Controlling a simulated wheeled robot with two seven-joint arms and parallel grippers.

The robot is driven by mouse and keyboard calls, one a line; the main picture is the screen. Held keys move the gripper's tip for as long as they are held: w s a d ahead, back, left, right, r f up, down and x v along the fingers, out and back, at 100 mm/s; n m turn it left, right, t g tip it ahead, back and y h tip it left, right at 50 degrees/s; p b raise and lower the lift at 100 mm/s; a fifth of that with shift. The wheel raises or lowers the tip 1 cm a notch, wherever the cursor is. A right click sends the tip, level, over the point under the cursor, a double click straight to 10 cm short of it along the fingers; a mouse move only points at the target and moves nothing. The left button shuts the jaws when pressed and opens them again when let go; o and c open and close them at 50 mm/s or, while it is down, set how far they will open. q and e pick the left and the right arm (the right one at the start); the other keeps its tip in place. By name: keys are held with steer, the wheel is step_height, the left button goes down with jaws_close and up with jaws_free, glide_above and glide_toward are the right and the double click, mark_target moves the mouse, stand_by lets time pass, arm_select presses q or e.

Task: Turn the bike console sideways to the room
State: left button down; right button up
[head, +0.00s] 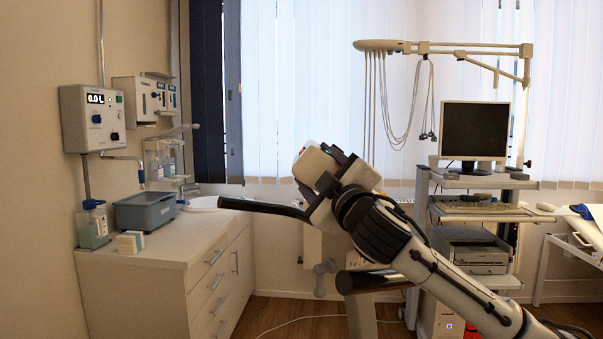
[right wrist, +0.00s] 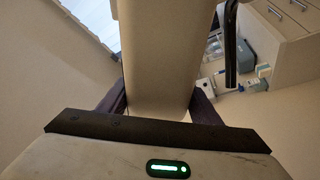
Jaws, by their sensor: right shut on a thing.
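The bike console (head: 313,164) is a beige, rounded block with a small red spot near its upper left edge. It stands above the black handlebar (head: 262,208) of the exercise bike in the middle of the head view. My right gripper (head: 323,175) reaches it from the lower right and is shut on it. In the right wrist view the console (right wrist: 158,60) runs as a long beige slab between the two dark fingers. A black bar, seemingly the handlebar (right wrist: 231,50), shows to its right there. The console's screen cannot be made out. My left gripper is out of view.
A white cabinet (head: 160,262) with a blue-grey box (head: 145,210) and bottles stands at the left. Behind my right arm, a cart carries a monitor (head: 475,131), keyboard and printer (head: 472,256). Hanging cables (head: 430,110) are at the back. A white cord lies on the floor.

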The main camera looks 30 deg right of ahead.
steer(key=shift+w+r, duration=0.1)
steer(key=shift+r, duration=0.05)
steer(key=o, duration=1.4)
steer(key=shift+o, duration=0.2)
steer(key=shift+s+a+f, duration=0.1)
steer(key=shift+s+f, duration=0.15)
steer(key=shift+s, duration=0.15)
steer(key=b+v, duration=0.2)
steer(key=v, duration=0.4)
steer(key=shift+s, duration=0.35)
